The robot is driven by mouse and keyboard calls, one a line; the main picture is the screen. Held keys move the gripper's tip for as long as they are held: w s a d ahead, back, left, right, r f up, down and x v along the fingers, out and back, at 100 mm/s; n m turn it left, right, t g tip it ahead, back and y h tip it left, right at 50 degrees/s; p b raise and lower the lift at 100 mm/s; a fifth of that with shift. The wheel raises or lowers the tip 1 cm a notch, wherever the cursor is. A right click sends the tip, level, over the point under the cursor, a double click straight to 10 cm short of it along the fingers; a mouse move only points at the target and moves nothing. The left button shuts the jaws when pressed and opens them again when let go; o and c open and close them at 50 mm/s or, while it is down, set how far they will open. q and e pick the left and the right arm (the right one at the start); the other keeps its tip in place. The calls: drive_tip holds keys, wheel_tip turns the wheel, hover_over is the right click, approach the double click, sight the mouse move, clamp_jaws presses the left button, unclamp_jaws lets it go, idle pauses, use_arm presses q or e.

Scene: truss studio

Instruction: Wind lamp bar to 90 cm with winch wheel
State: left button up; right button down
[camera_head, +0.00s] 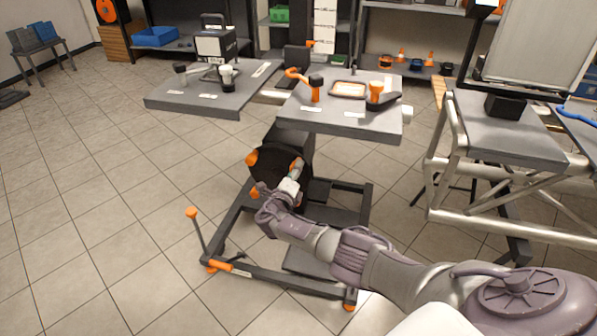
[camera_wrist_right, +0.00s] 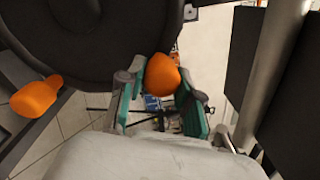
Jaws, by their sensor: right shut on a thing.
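The winch wheel (camera_head: 277,168) is a dark disc with orange knobs, mounted upright on a dark wheeled frame in the middle of the head view. Its dark face (camera_wrist_right: 85,40) fills the upper left of the right wrist view. My right gripper (camera_head: 295,175) is at the right side of the wheel. In the right wrist view its teal-padded fingers stand on either side of an orange knob (camera_wrist_right: 163,76) and are shut on it. Another orange knob (camera_wrist_right: 36,98) is free at the left. I cannot make out a lamp bar or a height mark. My left gripper is out of view.
A grey table (camera_head: 340,121) with orange and black tools stands behind the wheel. A dark base frame (camera_head: 300,281) with an orange-tipped lever (camera_head: 192,213) lies low in front. A metal truss stand (camera_head: 505,232) is at the right. The tiled floor at the left is clear.

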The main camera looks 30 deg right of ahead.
drive_tip(key=shift+w+a+r, duration=0.3)
drive_tip(key=shift+r, duration=0.05)
drive_tip(key=c, duration=1.1)
unclamp_jaws()
drive_tip(key=o, duration=0.3)
drive_tip(key=shift+w+a+f, duration=0.1)
drive_tip(key=shift+a, duration=0.05)
drive_tip(key=shift+d+f, duration=0.1)
drive_tip(key=shift+d, duration=0.1)
drive_tip(key=shift+s+a, duration=0.15)
drive_tip(key=shift+s, duration=0.1)
drive_tip(key=v, duration=1.1)
drive_tip(key=shift+s+a, duration=0.15)
drive_tip(key=shift+a, duration=0.15)
drive_tip(key=shift+f, duration=0.1)
